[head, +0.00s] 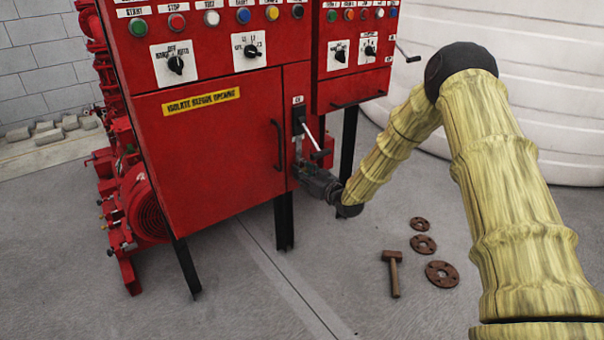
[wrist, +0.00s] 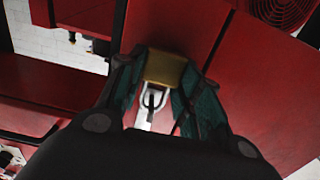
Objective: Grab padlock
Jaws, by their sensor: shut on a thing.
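The padlock (wrist: 165,68) has a brass-coloured body and a pale metal shackle, and shows in the wrist view between my fingertips. My gripper (wrist: 163,80) is shut on the padlock's body, with a dark green-padded finger on each side. The shackle points toward the palm and a pale, narrow part lies behind or through it; I cannot tell which. In the head view my gripper (head: 306,172) is at the right side of the red cabinet's front, just below a lever switch (head: 308,132). The padlock is hidden there by the gripper.
The red control cabinet (head: 215,145) has a door handle (head: 278,145) left of my gripper and dark legs below. A second red panel (head: 350,75) stands at its right. A hammer (head: 393,272) and rusty discs (head: 441,273) lie on the floor. Open floor lies in front.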

